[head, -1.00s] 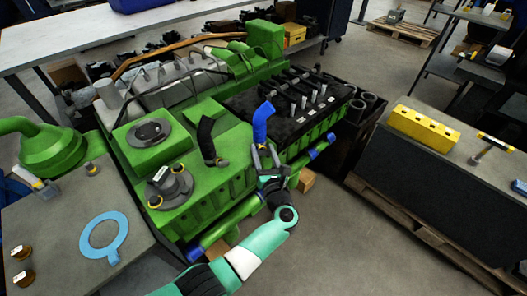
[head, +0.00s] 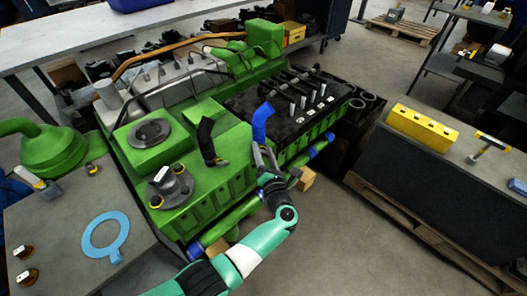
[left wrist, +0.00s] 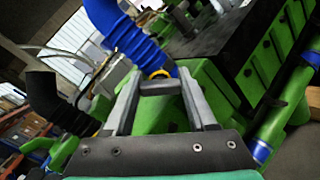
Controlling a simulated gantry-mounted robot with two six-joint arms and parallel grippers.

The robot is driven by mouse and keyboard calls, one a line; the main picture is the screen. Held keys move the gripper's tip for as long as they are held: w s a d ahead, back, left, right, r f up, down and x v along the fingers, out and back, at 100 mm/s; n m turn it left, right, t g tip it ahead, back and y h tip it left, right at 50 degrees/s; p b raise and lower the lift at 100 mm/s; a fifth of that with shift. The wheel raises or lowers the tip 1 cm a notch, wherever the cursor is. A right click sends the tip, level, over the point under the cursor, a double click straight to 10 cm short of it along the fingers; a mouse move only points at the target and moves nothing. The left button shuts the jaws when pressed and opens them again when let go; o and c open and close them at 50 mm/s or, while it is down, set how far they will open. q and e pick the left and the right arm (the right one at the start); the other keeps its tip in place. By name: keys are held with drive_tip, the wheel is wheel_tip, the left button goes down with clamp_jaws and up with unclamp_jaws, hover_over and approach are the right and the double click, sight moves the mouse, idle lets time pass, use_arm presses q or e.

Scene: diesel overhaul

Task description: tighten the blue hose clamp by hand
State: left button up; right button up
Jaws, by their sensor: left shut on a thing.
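The blue hose (head: 263,122) stands up from the green engine (head: 235,150) at its front edge. It fills the upper left of the left wrist view (left wrist: 130,40). A yellow part of its clamp (left wrist: 158,73) shows at the hose's lower end. My left gripper (head: 263,150) is at the foot of this hose. In the left wrist view its two grey fingers (left wrist: 158,86) are shut on the clamp, with a small grey piece between them. The tips partly hide the clamp. My right gripper is not in view.
A black hose (head: 206,140) with a yellow clamp stands left of the blue one. A green pipe with blue sleeves (head: 313,152) runs along the engine's front side. A bench with a blue gasket (head: 105,236) is at left. A yellow block (head: 424,126) lies on the right bench.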

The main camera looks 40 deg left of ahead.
use_arm(q)
drive_tip(key=o, duration=1.4)
drive_tip(key=shift+d, duration=0.1)
drive_tip(key=shift+s+d+r+p, duration=0.1)
drive_tip(key=shift+s+d+p, duration=0.15)
drive_tip(key=shift+p, duration=0.1)
drive_tip(key=p+v, duration=0.3)
drive_tip(key=v, duration=0.8)
drive_tip(key=shift+p, duration=0.3)
